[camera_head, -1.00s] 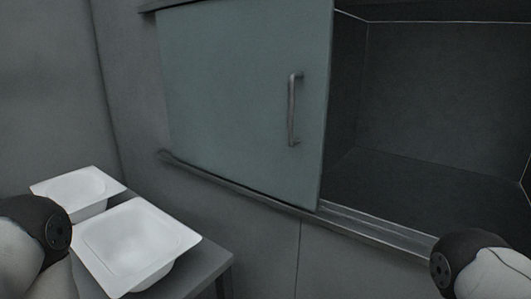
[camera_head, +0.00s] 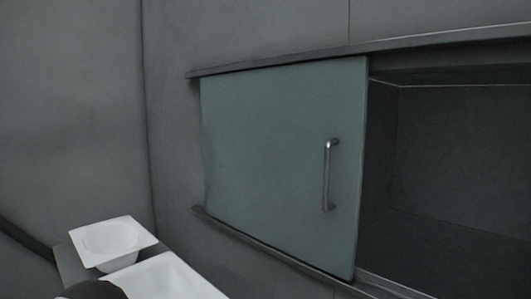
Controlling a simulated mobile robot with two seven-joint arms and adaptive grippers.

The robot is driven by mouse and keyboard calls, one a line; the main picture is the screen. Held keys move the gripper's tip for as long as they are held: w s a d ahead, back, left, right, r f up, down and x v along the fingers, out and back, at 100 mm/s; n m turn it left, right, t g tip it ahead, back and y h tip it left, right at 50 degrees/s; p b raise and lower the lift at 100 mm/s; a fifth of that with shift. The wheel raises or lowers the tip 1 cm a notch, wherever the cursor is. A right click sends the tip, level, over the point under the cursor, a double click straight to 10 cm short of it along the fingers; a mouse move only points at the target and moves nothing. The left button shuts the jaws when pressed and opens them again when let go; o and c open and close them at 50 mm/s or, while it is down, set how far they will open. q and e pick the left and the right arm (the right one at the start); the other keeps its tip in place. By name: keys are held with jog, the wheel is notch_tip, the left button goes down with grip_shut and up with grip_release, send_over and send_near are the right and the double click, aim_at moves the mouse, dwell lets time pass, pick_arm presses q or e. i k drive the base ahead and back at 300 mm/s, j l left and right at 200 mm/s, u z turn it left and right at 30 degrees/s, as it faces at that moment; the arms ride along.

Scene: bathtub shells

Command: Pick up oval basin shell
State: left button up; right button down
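Two white basin shells are at the lower left. The farther shell (camera_head: 130,229) has a flat square-cornered rim and a rounded bowl, which looks oval or round. The nearer shell (camera_head: 175,278) is cut off by the bottom edge, so its bowl shape is mostly hidden. A dark rounded part of my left arm covers the near shell's left corner. Neither gripper is in view, and no gripper is seen touching a shell.
The shells rest on a dark grey table (camera_head: 70,264). A grey-green sliding door (camera_head: 270,160) with a metal bar handle (camera_head: 327,175) covers the left part of a wall recess. The recess (camera_head: 460,170) is open and looks empty on the right.

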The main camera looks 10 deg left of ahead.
aim_at(114, 244)
jog(key=u, duration=1.25)
jog(key=i+j+z, duration=0.2)
jog(key=j, duration=0.15)
jog(key=i+j+z, duration=0.2)
jog(key=j, duration=0.2)
jog(key=i+j+z, duration=0.2)
jog(key=j, duration=0.2)
jog(key=j+z, duration=0.2)
jog(key=j, duration=0.25)
jog(key=i+j+z, duration=0.2)
jog(key=j, duration=0.25)
jog(key=j+z, duration=0.2)
jog(key=j, duration=0.25)
